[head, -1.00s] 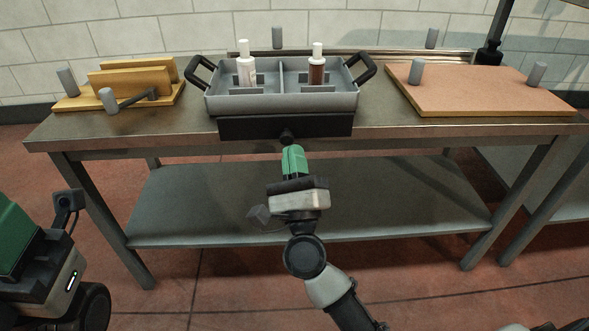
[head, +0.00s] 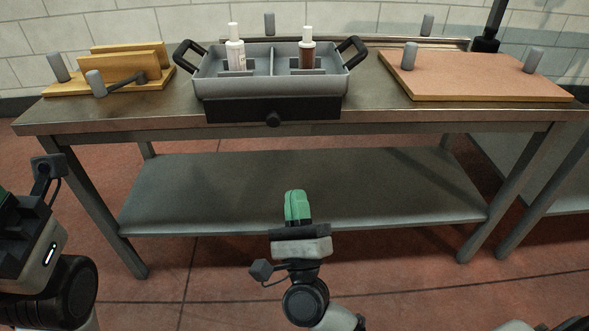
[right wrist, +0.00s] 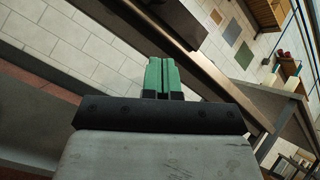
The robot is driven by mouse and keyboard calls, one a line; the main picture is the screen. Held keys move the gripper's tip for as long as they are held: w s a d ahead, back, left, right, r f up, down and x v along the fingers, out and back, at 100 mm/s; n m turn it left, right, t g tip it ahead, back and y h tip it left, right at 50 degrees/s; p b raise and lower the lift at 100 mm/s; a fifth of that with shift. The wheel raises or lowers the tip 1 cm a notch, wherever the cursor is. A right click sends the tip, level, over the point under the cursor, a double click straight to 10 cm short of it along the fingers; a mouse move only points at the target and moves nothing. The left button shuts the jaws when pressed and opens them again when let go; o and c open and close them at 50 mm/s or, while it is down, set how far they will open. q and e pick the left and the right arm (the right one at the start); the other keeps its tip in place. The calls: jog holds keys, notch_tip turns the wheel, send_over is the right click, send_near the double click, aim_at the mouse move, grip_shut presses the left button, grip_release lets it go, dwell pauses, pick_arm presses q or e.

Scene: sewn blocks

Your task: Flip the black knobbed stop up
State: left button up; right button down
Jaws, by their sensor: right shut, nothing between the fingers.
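The black stop (head: 240,108) is a dark panel along the front of the grey tray (head: 210,84), at the table's front edge. Its round black knob (head: 273,119) sits low on the panel's middle. My right gripper (head: 296,192) has green fingers, shut and empty. In the head view it appears below the knob, over the lower shelf, apart from the stop. Its closed fingers also show in the right wrist view (right wrist: 163,62). My left gripper (head: 8,200) is only partly in view at the left edge, and its fingertips cannot be made out.
The tray has black handles and holds a white bottle (head: 235,55) and a brown-and-white bottle (head: 307,58). A wooden fixture (head: 120,62) stands left; a pinkish board (head: 480,80) with grey pegs lies right. The lower shelf (head: 200,190) is bare.

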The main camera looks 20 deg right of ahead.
jog(key=shift+v, duration=1.1)
